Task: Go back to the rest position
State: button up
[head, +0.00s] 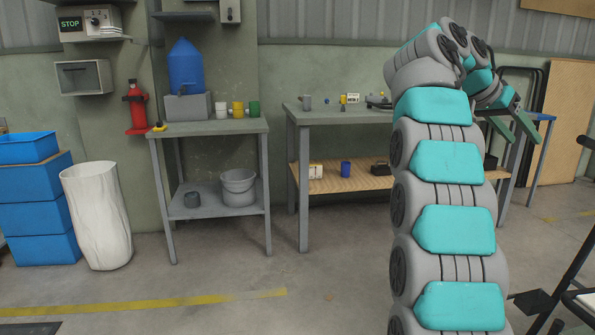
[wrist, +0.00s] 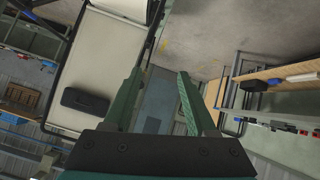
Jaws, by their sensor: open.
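My gripper (head: 512,130) is at the upper right of the head view, at the end of my raised, bent arm. Its two green fingers stand apart and point downward. In the wrist view my gripper (wrist: 163,74) also shows its two fingers apart, with nothing between them but the background. No object is held or touched by the fingers. My arm hides part of the workbench behind it in the head view.
A cream panel in a dark frame (wrist: 105,62), perhaps the lounger, lies left of the fingers, with a black case (wrist: 86,101). A dark frame (head: 562,275) stands at right. A workbench (head: 335,117), small table (head: 212,127), white bin (head: 97,215) and blue crates (head: 40,215) line the wall. Central floor is clear.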

jog(key=s+a+f+n+t+y, duration=0.1)
jog(key=s+a+f+n+y, duration=0.1)
jog(key=s+a+f+n, duration=0.45)
jog(key=s+a+f+n+y, duration=0.1)
jog(key=a+f+n+y, duration=0.25)
jog(key=a+f, duration=0.7)
jog(key=s+a+f+n+g+y, duration=0.1)
jog(key=s+a+f, duration=0.5)
jog(key=s, duration=0.3)
jog(key=s+a+f+n+g+y, duration=0.1)
jog(key=s+a+f+n+y, duration=0.1)
jog(key=s+a+f, duration=0.4)
jog(key=s+a+f+n+g+y, duration=0.1)
jog(key=s+a+f, duration=0.5)
jog(key=s, duration=0.6)
notch_tip(320, 180, down, 2)
jog(key=shift+a+f+y, duration=0.15)
jog(key=shift+a+y, duration=0.15)
jog(key=shift+y, duration=0.15)
jog(key=shift+c, duration=0.6)
jog(key=shift+d, duration=0.15)
